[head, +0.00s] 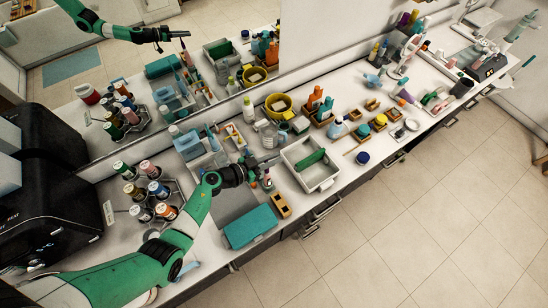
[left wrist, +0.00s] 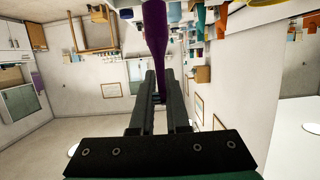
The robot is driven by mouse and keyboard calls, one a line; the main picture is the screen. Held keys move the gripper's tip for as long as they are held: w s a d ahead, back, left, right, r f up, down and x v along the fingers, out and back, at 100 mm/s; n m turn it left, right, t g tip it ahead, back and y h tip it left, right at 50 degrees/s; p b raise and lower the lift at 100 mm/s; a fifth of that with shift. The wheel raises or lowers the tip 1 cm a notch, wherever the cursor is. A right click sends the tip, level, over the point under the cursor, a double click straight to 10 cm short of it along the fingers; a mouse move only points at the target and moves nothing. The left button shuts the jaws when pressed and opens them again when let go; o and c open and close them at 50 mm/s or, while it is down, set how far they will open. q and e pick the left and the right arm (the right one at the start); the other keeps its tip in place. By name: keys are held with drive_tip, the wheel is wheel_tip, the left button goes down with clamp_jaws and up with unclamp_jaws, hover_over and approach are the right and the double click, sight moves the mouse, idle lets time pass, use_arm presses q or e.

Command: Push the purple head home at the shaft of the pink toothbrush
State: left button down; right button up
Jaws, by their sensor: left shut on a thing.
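My left gripper (head: 259,168) reaches over the vanity counter, near the grey tray. In the left wrist view, its two dark fingers (left wrist: 160,98) are shut on a purple piece (left wrist: 155,28), which looks like the purple head. It is wide at the top of the picture and narrows to a thin end between the fingers. In the head view the purple piece is too small to make out. I cannot pick out the pink toothbrush or its shaft for certain in either view. My right gripper is not in view.
A grey tray with a green item (head: 333,179) stands right of my gripper. A teal case (head: 250,227) and a wooden block (head: 281,205) lie near the front edge. A bottle rack (head: 150,190) stands left. A mirror behind the counter reflects my arm. Clutter fills the back.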

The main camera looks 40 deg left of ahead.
use_arm(q)
drive_tip(key=shift+f, duration=0.2)
drive_tip(key=c, duration=0.8)
unclamp_jaws()
drive_tip(key=shift+c, duration=0.2)
drive_tip(key=shift+r, duration=0.1)
drive_tip(key=p+v, duration=0.3)
drive_tip(key=v, duration=0.8)
drive_tip(key=shift+s, duration=0.35)
drive_tip(key=shift+w+r, duration=0.1)
